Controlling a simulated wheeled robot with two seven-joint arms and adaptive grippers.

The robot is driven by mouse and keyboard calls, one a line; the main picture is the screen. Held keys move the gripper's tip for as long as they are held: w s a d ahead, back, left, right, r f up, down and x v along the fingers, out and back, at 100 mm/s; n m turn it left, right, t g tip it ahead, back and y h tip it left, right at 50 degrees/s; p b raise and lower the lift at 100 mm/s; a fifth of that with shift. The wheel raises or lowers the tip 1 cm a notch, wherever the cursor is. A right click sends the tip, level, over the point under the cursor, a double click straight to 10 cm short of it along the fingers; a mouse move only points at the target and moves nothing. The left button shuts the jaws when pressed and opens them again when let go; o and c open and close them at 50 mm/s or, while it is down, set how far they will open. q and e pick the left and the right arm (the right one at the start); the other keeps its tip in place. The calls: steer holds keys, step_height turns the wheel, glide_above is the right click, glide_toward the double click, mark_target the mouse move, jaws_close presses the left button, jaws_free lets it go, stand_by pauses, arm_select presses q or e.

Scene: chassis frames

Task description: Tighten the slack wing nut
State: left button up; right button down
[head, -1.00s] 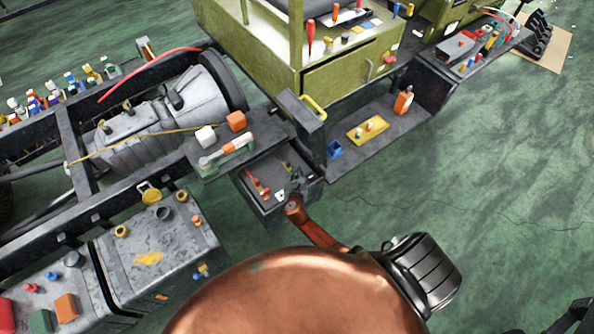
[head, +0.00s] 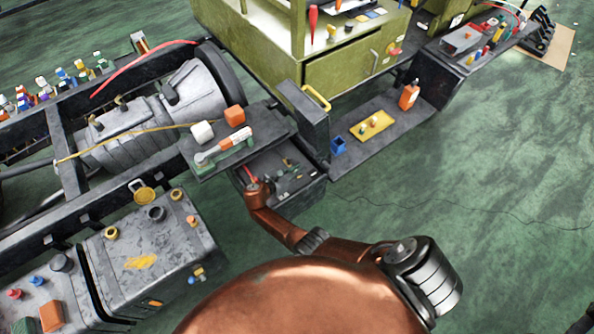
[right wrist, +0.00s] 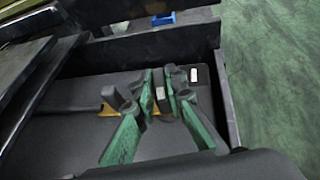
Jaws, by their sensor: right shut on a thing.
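My right gripper (right wrist: 160,78) reaches down into an open dark box (right wrist: 229,105) beside the truck frame. Its two green fingers with dark tips are close together. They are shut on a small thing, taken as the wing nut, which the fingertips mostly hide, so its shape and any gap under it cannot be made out. In the head view the copper-coloured arm is mine and ends over the near left side of the same box (head: 300,192). My left gripper is not in view.
Above the box is a shelf (head: 262,128) with a white cube, an orange cube and an orange-and-white tool. A dark upright with a yellow handle (head: 316,97) stands close on the right. A step (head: 392,135) holds a yellow tray. Green floor lies free at right.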

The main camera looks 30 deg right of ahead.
stand_by(0.5)
steer(key=c, duration=2)
jaws_free()
steer(key=shift+o, duration=0.2)
steer(key=v, duration=1.2)
steer(key=shift+w+f, duration=0.1)
